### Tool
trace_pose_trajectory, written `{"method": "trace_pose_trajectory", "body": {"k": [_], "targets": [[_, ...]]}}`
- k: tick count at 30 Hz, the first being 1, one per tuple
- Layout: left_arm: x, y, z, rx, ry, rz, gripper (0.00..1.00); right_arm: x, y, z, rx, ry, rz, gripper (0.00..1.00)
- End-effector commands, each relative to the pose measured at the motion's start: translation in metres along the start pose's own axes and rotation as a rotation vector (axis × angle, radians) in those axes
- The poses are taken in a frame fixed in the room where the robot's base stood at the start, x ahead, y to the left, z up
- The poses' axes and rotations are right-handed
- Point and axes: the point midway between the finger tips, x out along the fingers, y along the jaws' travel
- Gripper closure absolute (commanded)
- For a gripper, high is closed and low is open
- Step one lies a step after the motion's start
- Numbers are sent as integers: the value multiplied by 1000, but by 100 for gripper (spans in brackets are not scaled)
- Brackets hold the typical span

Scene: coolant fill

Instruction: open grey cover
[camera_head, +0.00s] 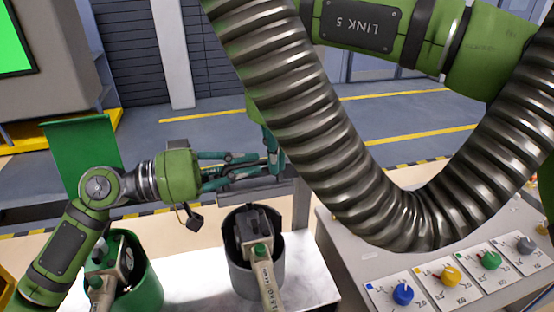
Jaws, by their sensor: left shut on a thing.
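My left gripper (272,170) reaches in from the left, above and behind the grey round container (239,279). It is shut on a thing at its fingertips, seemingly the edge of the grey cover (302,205). That shows only as a narrow upright grey strip, partly behind the hose, so its angle is hard to tell. The grey container's top is uncovered, and a dark-topped device (252,226) stands in it. A green and teal part, seemingly my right gripper (270,145), points down beside the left fingertips. The hose hides most of it, and its jaws cannot be read.
A green container (150,285) holds another device at the lower left, with an upright green panel (82,152) behind it. A control panel (365,268) with coloured knobs stands at the right. My ribbed hose blocks much of the middle. Bare metal table (195,290) lies between the containers.

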Motion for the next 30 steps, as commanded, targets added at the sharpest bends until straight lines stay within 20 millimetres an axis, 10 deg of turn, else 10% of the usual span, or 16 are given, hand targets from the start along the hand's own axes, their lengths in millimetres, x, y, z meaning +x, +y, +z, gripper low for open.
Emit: {"method": "trace_pose_trajectory", "body": {"k": [12, 15, 30], "targets": [[2, 2, 5, -2, -14, 6, 100, -7, -1, 11, 7, -15, 4, 100], [2, 2, 6, -3, -16, 8, 65, -7, -1, 12, 8, -16, 5, 100], [-20, 0, 6, -6, -13, 2, 65, -8, -2, 12, 9, -18, 5, 100]]}}
